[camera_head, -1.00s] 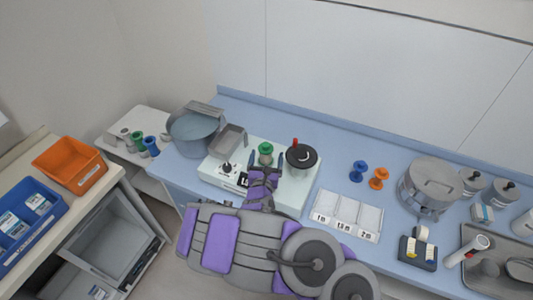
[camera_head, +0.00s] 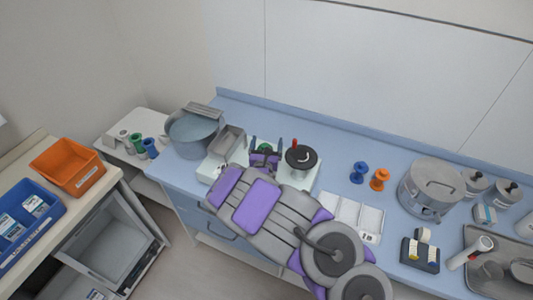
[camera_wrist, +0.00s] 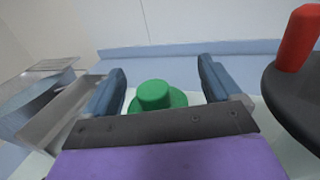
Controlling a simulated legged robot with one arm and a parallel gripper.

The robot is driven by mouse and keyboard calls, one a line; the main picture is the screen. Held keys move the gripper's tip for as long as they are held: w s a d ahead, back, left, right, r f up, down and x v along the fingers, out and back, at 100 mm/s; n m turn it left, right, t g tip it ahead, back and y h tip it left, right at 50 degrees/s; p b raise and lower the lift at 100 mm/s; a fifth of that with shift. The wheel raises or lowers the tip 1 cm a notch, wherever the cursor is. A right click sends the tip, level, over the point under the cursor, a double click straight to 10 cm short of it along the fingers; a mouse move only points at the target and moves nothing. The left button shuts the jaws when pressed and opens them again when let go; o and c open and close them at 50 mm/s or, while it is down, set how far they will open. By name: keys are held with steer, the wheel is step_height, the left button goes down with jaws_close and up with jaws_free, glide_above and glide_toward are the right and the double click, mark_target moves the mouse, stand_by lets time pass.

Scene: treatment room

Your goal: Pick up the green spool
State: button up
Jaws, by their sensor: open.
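The green spool (camera_wrist: 154,95) stands upright between the two open fingers of my gripper (camera_wrist: 162,92) in the wrist view. Its lower part is hidden behind the dark gripper body. In the head view only a little of the green spool (camera_head: 265,147) shows above my gripper (camera_head: 267,150). The spool is on the pale device (camera_head: 220,165) on the blue counter. I see a gap on each side of the spool, and the fingers do not appear to touch it.
Close on the right is a black round part (camera_head: 301,158) with a red knob (camera_wrist: 298,38). A grey metal tray (camera_head: 228,140) is close on the left, with a pot (camera_head: 192,132) beyond it. A blue spool (camera_head: 358,172) and an orange spool (camera_head: 379,179) stand further right.

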steer(key=shift+a+f, duration=0.1)
steer(key=shift+a, duration=0.45)
steer(key=c, duration=0.4)
steer(key=shift+d, duration=0.45)
steer(key=c, duration=0.6)
steer(key=shift+c, duration=0.7)
steer(key=shift+a, duration=0.15)
steer(key=shift+a, duration=0.1)
step_height(320, 180, up, 10)
steer(key=p, duration=0.1)
